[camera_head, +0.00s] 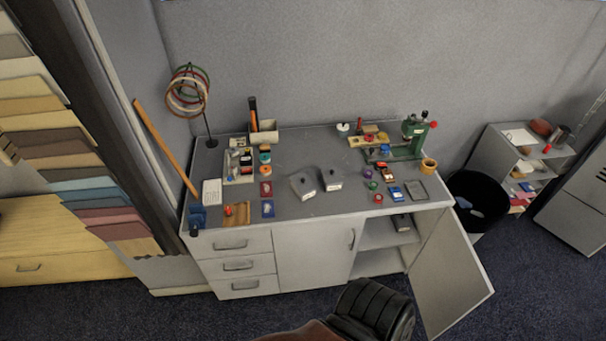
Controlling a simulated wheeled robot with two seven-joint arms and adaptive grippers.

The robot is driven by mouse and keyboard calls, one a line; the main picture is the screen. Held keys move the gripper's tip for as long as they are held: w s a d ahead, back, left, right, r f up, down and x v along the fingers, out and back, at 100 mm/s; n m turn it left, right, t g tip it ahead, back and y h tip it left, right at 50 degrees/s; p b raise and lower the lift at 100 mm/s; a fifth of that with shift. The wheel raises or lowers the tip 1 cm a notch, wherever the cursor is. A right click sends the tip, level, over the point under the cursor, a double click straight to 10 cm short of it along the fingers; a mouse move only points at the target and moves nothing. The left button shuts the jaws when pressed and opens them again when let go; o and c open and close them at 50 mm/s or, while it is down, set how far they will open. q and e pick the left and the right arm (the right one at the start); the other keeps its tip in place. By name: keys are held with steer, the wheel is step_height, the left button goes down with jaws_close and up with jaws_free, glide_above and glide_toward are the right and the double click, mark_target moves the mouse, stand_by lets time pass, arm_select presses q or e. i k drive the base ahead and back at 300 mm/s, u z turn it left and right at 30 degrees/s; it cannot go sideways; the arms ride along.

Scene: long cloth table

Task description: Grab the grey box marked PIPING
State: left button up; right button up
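Two small grey boxes with white labels stand side by side near the middle of the table top: a left one (302,182) and a right one (329,176). The lettering on both labels is too small to read, so I cannot tell which is marked PIPING. Neither of my grippers shows in the head view.
The cupboard door (450,275) hangs open at the right front. A black ribbed seat-like thing (375,310) stands before the table. A green press (408,140), small coloured items and a long wooden handle (165,148) surround the boxes. A black bin (480,200) stands right.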

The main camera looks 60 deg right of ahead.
mark_target(335, 187)
steer(key=z, duration=0.1)
steer(key=i, duration=0.75)
steer(key=z, duration=1.05)
steer(key=i, duration=0.6)
steer(key=z, duration=0.65)
